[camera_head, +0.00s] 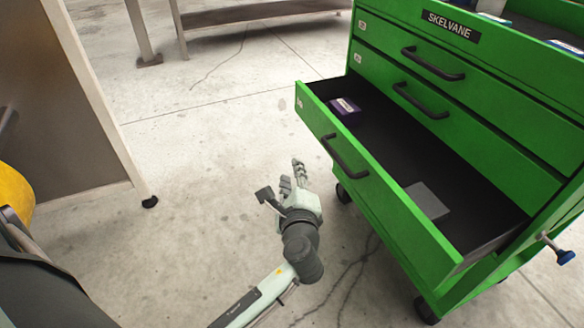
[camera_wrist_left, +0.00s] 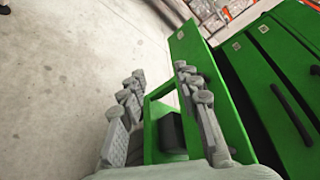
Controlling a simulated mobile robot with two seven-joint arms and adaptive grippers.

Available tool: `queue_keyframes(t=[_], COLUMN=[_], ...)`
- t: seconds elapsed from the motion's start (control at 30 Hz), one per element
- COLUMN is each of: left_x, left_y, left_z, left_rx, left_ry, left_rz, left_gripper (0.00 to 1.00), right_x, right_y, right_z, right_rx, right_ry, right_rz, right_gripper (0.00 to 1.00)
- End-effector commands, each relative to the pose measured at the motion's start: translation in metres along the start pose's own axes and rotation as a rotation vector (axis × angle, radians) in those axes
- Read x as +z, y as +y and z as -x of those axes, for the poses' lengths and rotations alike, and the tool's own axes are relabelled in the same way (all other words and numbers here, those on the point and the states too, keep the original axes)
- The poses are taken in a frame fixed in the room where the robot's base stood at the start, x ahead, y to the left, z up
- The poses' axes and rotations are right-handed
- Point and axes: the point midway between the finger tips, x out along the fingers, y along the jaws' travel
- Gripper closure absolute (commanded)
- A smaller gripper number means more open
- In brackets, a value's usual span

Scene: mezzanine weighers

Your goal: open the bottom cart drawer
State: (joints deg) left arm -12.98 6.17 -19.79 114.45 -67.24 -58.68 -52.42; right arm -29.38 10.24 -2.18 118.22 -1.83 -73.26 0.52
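The green cart (camera_head: 505,135) stands at the right with several drawers. Its bottom drawer (camera_head: 400,225) is pulled far out, showing a dark interior with a purple box (camera_head: 345,110) and a grey block (camera_head: 427,201) inside. The drawer's black bar handle (camera_head: 344,158) is on its front panel. My left gripper (camera_head: 292,178) is low over the floor in front of that panel, apart from the handle. In the left wrist view its fingers (camera_wrist_left: 163,98) are spread with a gap and nothing held; green cart parts show beyond them. My right gripper is out of view.
The two drawers above, with handles (camera_head: 432,64) and (camera_head: 420,101), are shut. A black caster (camera_head: 426,309) is under the cart. A blue-ended knob (camera_head: 562,255) sticks out at its right. A grey-sided table (camera_head: 75,110) stands left; open concrete floor lies between.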

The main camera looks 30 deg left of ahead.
Motion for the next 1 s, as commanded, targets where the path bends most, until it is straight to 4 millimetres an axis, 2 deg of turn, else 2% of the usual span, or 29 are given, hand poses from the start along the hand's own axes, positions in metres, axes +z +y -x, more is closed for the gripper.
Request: queue_keyframes(t=[0.2, 0.5, 0.77, 1.0], left_x=[0.000, 0.000, 0.000, 0.000], left_y=[0.000, 0.000, 0.000, 0.000], left_z=[-0.022, -0.024, -0.024, -0.024], left_rx=[0.000, 0.000, 0.000, 0.000], left_ry=[0.000, 0.000, 0.001, 0.001], left_rz=[-0.001, 0.000, 0.000, 0.000], left_gripper=[0.67, 0.67, 1.00, 1.00], right_x=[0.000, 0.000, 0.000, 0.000], right_y=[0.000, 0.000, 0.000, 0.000], right_z=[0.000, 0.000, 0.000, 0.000], right_rx=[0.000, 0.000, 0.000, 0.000], right_ry=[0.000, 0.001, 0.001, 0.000], right_rz=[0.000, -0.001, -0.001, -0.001], right_gripper=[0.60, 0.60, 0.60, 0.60])
